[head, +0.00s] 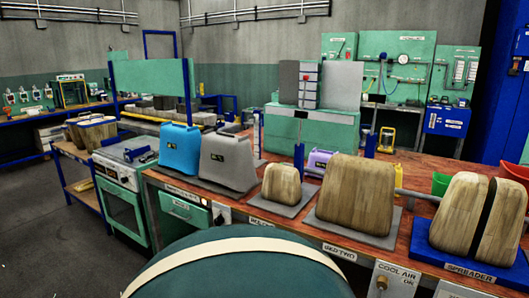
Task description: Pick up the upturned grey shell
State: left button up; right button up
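A grey shell (228,161) stands on the wooden bench, left of the small wooden form. It has a narrower top and a wider lower edge, with a small dark label on its front face. A blue shell (180,150) of similar shape stands just left of it. I cannot see inside the grey shell from here. Neither of my grippers is in view.
Wooden forms (283,185) (355,195) stand on grey plates along the wooden bench (405,248). A split wooden form (466,215) sits on the blue spreader base (440,255) at right. A green oven (122,190) stands at left. Floor (50,235) is clear there.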

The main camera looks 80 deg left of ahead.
aim_at(226, 160)
jog(key=u, duration=3.05)
